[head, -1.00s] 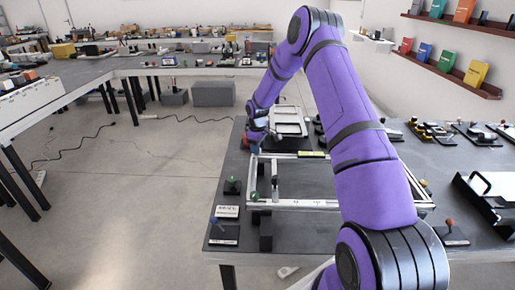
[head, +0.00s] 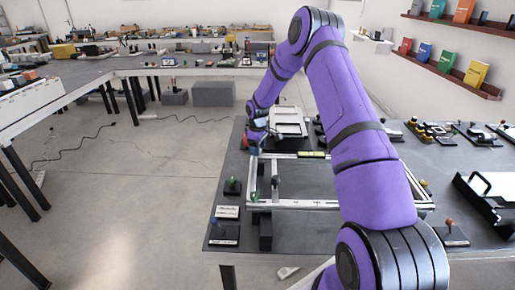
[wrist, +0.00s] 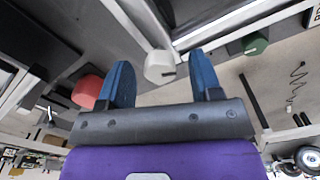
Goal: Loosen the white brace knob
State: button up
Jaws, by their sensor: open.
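The white brace knob (wrist: 160,67) shows in the wrist view, at the corner where metal frame bars meet. My gripper (wrist: 160,59) is open, with one blue finger to the left of the knob and one to its right. Gaps show on both sides of the knob, and nothing is held. Whether the fingertips reach down to the knob's height I cannot tell. In the head view my gripper (head: 255,150) is over the far left corner of the light metal frame (head: 305,204). I cannot make out the white knob there.
In the wrist view a red knob (wrist: 88,91) is close beside the left finger, and a green knob (wrist: 254,43) is farther off to the right. In the head view, small labelled fixtures stand on the dark table (head: 375,232), whose left edge borders open floor.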

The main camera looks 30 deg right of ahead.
notch_tip(320, 180, up, 11)
dwell(0.5)
jog(key=shift+f, duration=0.1)
dwell(0.3)
jog(key=s+a+r+m+t, duration=0.1)
jog(key=s+a+r, duration=0.3)
jog(key=s+r, duration=0.3)
jog(key=s+a+r+m+h, duration=0.1)
jog(key=s+a+r, duration=0.35)
jog(key=r, duration=0.55)
jog(key=s+a+r+m+t, duration=0.1)
jog(key=s+a+r, duration=0.3)
jog(key=s+r, duration=0.35)
jog(key=s+a+r+m+t, duration=0.1)
jog(key=s+a+r+m, duration=0.1)
jog(key=s, duration=1.1)
jog(key=s+a+r+m+t+y, duration=0.1)
jog(key=s+a, duration=0.3)
jog(key=s, duration=0.9)
jog(key=shift+s+r+m+t, duration=0.15)
jog(key=shift+r+m+t, duration=0.25)
jog(key=shift+r+t, duration=0.15)
